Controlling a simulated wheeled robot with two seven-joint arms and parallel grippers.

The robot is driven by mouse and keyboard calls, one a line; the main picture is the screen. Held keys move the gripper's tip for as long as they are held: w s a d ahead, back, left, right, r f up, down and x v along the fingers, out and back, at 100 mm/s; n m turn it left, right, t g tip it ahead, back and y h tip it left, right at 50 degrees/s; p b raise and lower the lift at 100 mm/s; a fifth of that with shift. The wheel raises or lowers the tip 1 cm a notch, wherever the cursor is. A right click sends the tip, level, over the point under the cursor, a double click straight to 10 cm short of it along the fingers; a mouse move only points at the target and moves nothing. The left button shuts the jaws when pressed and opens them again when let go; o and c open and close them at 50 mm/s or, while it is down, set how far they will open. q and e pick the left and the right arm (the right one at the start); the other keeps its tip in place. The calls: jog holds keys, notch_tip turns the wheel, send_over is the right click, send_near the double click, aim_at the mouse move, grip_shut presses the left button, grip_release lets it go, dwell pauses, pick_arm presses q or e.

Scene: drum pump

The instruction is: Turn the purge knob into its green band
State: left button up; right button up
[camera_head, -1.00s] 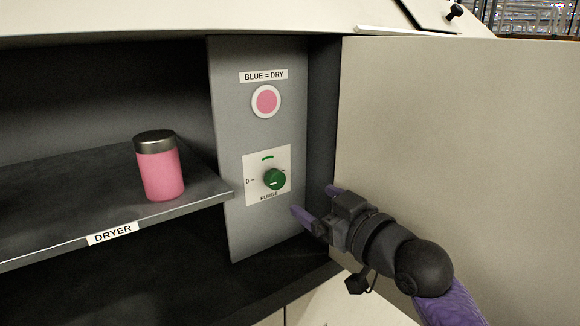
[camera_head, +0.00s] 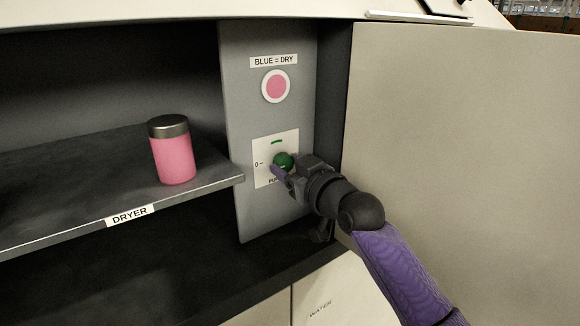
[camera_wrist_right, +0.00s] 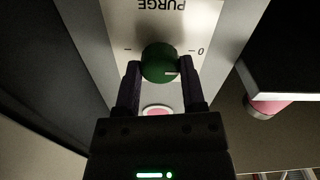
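The round green purge knob (camera_head: 284,160) sits on a white dial plate (camera_head: 262,145) on the grey panel. A short green band (camera_head: 277,142) is printed above the knob, and a "0" mark is at its left. My right gripper (camera_head: 285,165) has its fingers on either side of the knob. In the right wrist view, upside down, the fingers (camera_wrist_right: 160,70) appear shut against the knob (camera_wrist_right: 158,60). The knob's white pointer line (camera_wrist_right: 172,73) points to the right there, near the "0" side. The green band is hidden in that view. My left gripper is not in view.
A pink and white round indicator (camera_head: 276,86) sits above the dial under a "BLUE = DRY" label. A pink jar with a grey lid (camera_head: 173,150) stands on the dryer shelf (camera_head: 215,180) at the left. A large pale panel (camera_head: 460,130) stands close at the right.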

grip_shut()
jog(key=shift+m, duration=0.3)
jog(key=m+p, duration=0.2)
jog(key=m, duration=0.1)
jog(key=m+p, duration=0.1)
jog(key=m, duration=0.3)
jog(key=shift+m+p, duration=0.3)
jog(key=m+p, duration=0.2)
jog(key=m, duration=0.3)
jog(key=shift+r, duration=0.1)
jog(key=shift+m+p, duration=0.6)
jog(key=shift+m, duration=1.8)
